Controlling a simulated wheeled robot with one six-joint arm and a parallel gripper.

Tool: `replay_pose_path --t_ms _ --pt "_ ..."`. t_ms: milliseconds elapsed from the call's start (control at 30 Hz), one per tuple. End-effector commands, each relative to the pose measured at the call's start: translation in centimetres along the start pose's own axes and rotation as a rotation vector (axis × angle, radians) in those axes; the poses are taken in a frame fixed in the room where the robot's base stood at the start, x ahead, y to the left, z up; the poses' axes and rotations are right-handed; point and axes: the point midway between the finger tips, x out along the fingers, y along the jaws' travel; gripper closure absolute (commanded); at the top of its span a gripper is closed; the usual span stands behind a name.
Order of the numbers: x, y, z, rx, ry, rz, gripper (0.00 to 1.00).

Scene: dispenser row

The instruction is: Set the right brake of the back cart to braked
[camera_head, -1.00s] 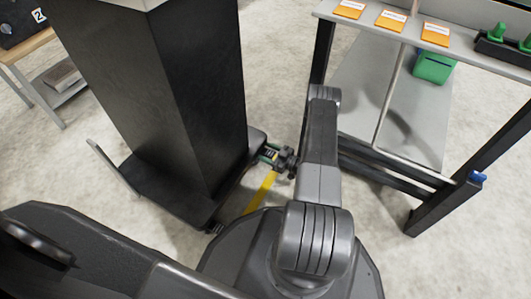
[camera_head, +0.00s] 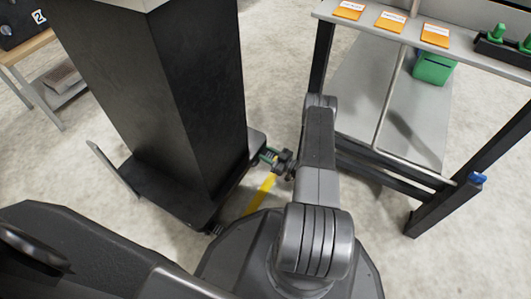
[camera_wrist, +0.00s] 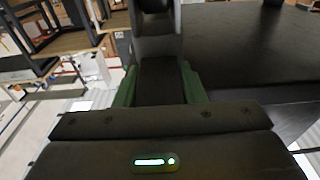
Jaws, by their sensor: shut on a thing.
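A tall black column on a low black base, seemingly the cart (camera_head: 165,95), stands left of centre in the head view. My gripper (camera_head: 268,157) is low at the base's right corner, partly hidden by my wrist. In the wrist view my gripper (camera_wrist: 160,88) has its green fingers on both sides of a dark upright piece (camera_wrist: 158,82), seemingly the brake, and is shut on it. A dark rounded part (camera_wrist: 156,18) is just beyond it. The brake's setting cannot be made out.
A grey-topped rack (camera_head: 330,16) with orange cards and green items stands at right, with a blue part (camera_head: 477,178) on its leg. A wooden table (camera_head: 28,47) is at far left. A yellow floor strip (camera_head: 260,193) lies beside the base. Bare floor lies between.

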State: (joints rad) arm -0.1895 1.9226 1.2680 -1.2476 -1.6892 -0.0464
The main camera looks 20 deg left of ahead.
Motion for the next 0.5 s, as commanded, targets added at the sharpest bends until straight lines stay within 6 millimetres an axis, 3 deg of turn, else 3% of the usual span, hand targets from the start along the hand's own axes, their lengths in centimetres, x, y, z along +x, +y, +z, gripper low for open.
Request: replay_pose_path --t_ms 200,500 --pt "-0.11 0.02 0.56 -0.001 0.129 0.001 1.00" --pt "-0.19 0.03 0.59 -0.002 0.165 0.000 1.00"
